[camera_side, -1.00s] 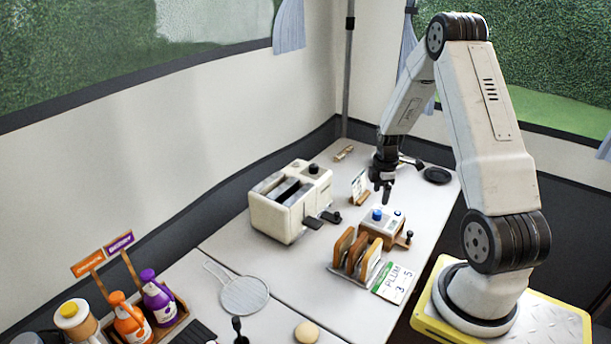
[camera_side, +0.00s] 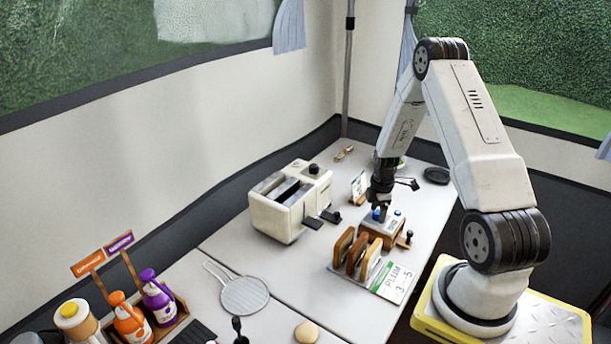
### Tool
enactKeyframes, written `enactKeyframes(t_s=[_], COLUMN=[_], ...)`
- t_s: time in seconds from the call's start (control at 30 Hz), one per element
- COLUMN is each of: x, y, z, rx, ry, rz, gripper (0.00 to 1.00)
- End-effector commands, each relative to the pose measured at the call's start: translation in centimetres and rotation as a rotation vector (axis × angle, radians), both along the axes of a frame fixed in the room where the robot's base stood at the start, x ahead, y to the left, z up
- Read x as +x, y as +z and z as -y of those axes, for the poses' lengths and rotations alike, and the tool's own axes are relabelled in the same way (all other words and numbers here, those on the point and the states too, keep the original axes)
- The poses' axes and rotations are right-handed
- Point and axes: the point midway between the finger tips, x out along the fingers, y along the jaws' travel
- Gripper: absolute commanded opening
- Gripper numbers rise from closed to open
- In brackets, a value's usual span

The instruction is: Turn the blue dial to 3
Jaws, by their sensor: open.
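The blue dial (camera_side: 376,214) sits on top of a small wood-sided box (camera_side: 385,230) with a pale top, near the middle of the table. A second small blue spot (camera_side: 397,212) shows on the same box, to the right. My gripper (camera_side: 381,213) points down right over the blue dial, with its fingertips at about the dial's height. The jaws are open. The fingers partly hide the dial, so I cannot tell whether they touch it or which number it points to.
A cream toaster (camera_side: 283,212) with levers stands left of the box. A rack of bread slices (camera_side: 352,262) and a card reading "PLUM 3 - 5" (camera_side: 396,283) lie in front. A small sign (camera_side: 358,186) stands behind. A black round item (camera_side: 436,175) lies at the back right.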

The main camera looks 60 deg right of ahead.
Motion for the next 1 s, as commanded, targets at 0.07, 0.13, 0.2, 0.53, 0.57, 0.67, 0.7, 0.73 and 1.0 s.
enactKeyframes(t_s=[0.07, 0.13, 0.2, 0.53, 0.57, 0.67, 0.7, 0.73, 1.0], x=[0.0, 0.0, 0.0, 0.01, 0.01, 0.01, 0.01, 0.01, 0.02], y=[0.01, 0.02, 0.02, 0.04, 0.04, 0.05, 0.05, 0.05, 0.06], z=[0.0, 0.0, 0.0, 0.01, 0.01, 0.01, 0.0, 0.0, -0.01], rx=[0.0, 0.0, 0.0, 0.0, 0.0, 0.0, 0.0, 0.0, 0.001], ry=[0.0, 0.0, 0.0, -0.004, -0.006, -0.021, -0.029, -0.037, -0.169], rz=[0.0, 0.0, 0.0, 0.0, 0.0, 0.0, 0.0, 0.0, 0.001], gripper=[0.78, 0.62, 0.4, 0.0, 0.0, 0.0, 0.0, 0.0, 0.0])
